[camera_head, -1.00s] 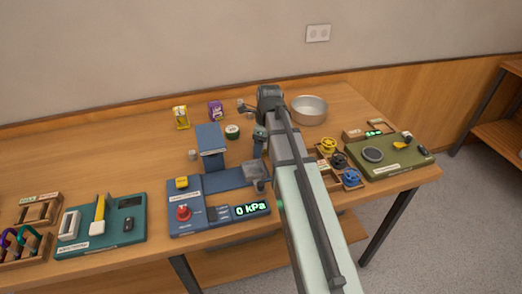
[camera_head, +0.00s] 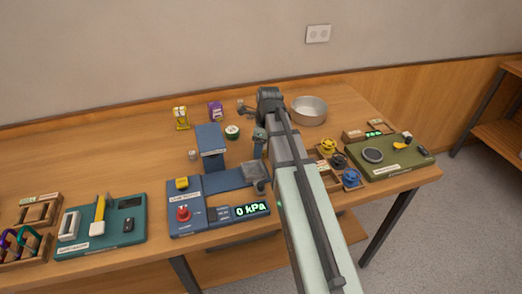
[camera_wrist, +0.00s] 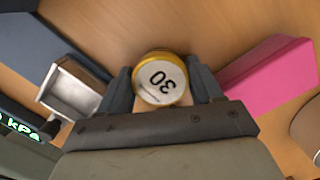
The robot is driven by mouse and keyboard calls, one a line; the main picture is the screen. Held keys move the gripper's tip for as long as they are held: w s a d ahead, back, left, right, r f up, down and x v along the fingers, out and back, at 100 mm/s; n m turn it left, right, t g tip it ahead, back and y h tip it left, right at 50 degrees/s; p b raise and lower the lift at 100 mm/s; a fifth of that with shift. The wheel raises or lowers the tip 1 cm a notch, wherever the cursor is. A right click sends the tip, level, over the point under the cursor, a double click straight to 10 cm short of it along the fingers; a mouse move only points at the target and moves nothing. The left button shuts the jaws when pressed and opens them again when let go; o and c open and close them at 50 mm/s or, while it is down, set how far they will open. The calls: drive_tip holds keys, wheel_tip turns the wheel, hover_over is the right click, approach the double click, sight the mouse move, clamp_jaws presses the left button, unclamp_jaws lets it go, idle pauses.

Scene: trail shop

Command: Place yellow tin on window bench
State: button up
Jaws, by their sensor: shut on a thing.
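In the head view my own arm hides the tin and the fingertips. I cannot tell which surface is the window bench.
The wooden table (camera_head: 95,165) holds a blue pressure device (camera_head: 190,215) reading 0 kPa, a green-lidded tin (camera_head: 232,132), a metal bowl (camera_head: 309,110) and an olive board (camera_head: 390,157). A pink box (camera_wrist: 270,75) lies right of my gripper in the wrist view. A wooden shelf (camera_head: 500,130) stands at right.

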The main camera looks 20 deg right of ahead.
drive_tip(key=shift+r, duration=0.1)
wheel_tip(320, 180, up, 10)
drive_tip(key=shift+f, duration=0.15)
drive_tip(key=n, duration=0.2)
drive_tip(key=s+a+n, duration=0.1)
drive_tip(key=n, duration=0.3)
drive_tip(key=shift+s+a+f+g, duration=0.2)
drive_tip(key=shift+a+f+g, duration=0.05)
drive_tip(key=shift+f+g, duration=0.15)
drive_tip(key=s+a+n, duration=0.1)
drive_tip(key=n, duration=0.5)
drive_tip(key=s+a+f+n+g, duration=0.1)
drive_tip(key=s+n, duration=0.1)
drive_tip(key=n, duration=0.4)
drive_tip(key=s+a+f+n+h, duration=0.1)
drive_tip(key=a+n, duration=0.1)
drive_tip(key=n, duration=0.4)
drive_tip(key=shift+s+n, duration=0.2)
drive_tip(key=shift+n, duration=0.2)
